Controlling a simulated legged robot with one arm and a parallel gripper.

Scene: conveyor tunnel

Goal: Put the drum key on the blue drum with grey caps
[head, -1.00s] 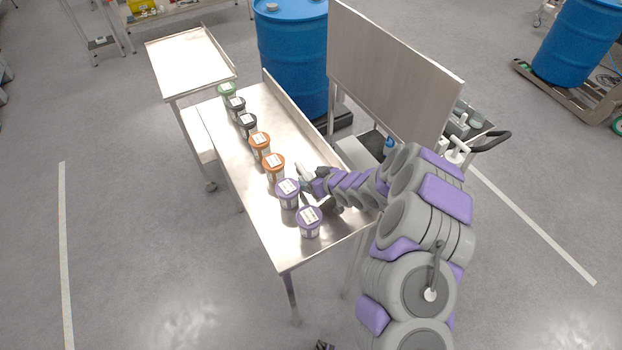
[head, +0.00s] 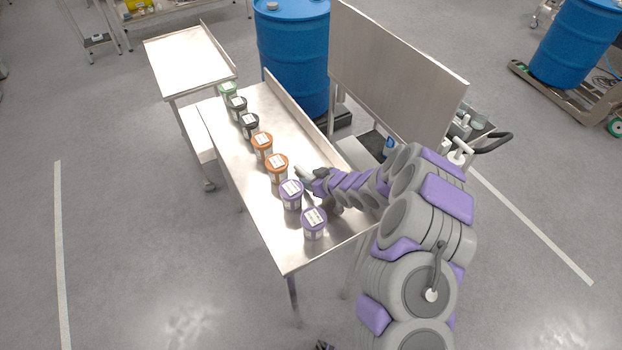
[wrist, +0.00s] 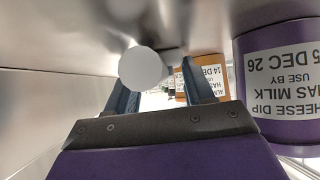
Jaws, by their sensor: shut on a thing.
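My gripper (head: 309,180) is low over the right side of the steel table, beside the orange- and purple-lidded tubs. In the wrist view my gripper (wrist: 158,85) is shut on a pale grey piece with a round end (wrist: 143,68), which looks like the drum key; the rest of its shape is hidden. A blue drum (head: 292,55) stands behind the table with a pale grey cap (head: 272,5) on its top. A second blue drum (head: 577,42) stands at the far right; its caps cannot be made out.
A row of tubs with green, black, orange and purple lids (head: 314,216) lines the steel table (head: 262,222). An upright steel panel (head: 392,65) stands between my arm and the nearer drum. A cart (head: 474,128) is right of the panel. Floor at left is clear.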

